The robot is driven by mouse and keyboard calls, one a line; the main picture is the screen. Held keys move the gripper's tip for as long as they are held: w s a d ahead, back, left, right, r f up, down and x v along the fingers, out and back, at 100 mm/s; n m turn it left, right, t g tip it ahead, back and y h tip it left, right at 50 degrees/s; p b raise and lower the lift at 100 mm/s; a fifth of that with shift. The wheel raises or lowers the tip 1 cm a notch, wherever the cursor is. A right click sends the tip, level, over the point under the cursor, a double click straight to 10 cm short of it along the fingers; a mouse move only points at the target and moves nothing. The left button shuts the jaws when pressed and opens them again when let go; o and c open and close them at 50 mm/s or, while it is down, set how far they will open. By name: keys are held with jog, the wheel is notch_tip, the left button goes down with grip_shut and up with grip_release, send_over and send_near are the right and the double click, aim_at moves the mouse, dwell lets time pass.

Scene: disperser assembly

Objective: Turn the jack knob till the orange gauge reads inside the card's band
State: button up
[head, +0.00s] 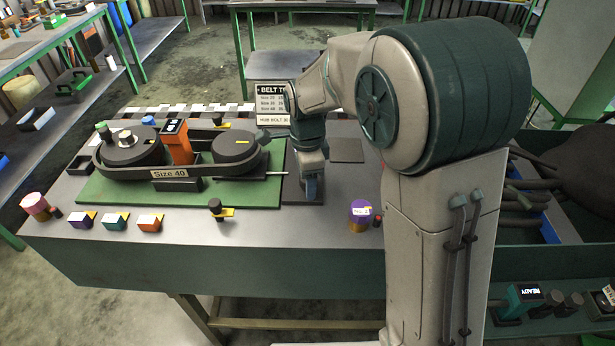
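The orange gauge (177,141) stands between the two dark pulleys on the green board (115,190); its small dark display is too small to read. A thin rod (275,173) sticks out right of the right pulley. I cannot tell which part is the jack knob. My gripper (311,188) points down just right of the rod's end; its fingers are not clear.
A black knob with a yellow part (215,208) stands at the board's front edge. A purple-topped pot (360,214) stands right of my gripper. The table front between (290,235) is clear.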

notch_tip(320, 180, up, 14)
dwell(0.6)
jog(key=shift+f, duration=0.1)
jog(key=s+d+f+n+t, duration=0.1)
jog(key=s+d+f+n, duration=0.2)
jog(key=s+d+n, duration=0.4)
jog(key=s+d+f+n+t, duration=0.2)
jog(key=s+d+n, duration=0.5)
jog(key=s, duration=0.5)
jog(key=shift+d+f+n, duration=0.15)
jog(key=shift+f+n, duration=0.65)
jog(key=shift+w, duration=0.1)
